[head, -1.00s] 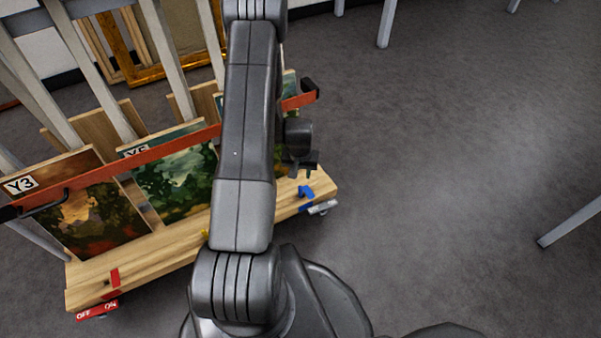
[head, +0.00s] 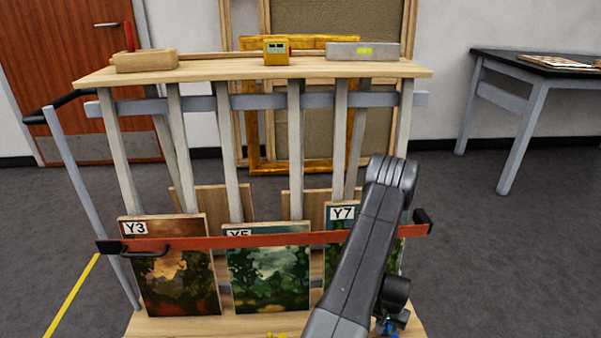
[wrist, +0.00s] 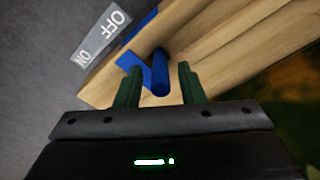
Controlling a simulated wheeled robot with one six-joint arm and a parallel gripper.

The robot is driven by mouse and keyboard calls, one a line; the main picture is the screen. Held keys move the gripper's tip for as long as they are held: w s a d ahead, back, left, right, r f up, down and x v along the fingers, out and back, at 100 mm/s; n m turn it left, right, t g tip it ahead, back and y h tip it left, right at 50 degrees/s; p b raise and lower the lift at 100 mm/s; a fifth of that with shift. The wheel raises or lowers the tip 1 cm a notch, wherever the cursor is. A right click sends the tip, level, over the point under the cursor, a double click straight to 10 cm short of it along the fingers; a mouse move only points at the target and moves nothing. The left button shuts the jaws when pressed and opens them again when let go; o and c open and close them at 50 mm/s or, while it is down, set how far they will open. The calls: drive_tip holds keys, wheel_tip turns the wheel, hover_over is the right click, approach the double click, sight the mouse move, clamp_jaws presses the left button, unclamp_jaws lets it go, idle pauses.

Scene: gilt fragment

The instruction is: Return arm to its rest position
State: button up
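My arm (head: 365,245) reaches down in front of the right end of a wooden cart (head: 215,326) in the head view. My gripper (wrist: 160,84) shows in the wrist view with its two green fingers apart. A blue peg (wrist: 160,72) on the cart's edge shows between the fingertips, with gaps on both sides. I cannot tell its depth relative to the tips. In the head view the gripper's end is mostly hidden low behind the arm.
A red bar (head: 270,241) crosses framed paintings Y3 (head: 175,275), Y5 (head: 268,275) and Y7 (head: 338,222). The cart's top shelf (head: 220,70) holds a wooden block (head: 146,61), a yellow device (head: 276,52) and a grey box (head: 362,51). A dark table (head: 530,68) stands right; floor between is clear.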

drive_tip(key=shift+r, duration=1.45)
drive_tip(key=shift+f, duration=0.1)
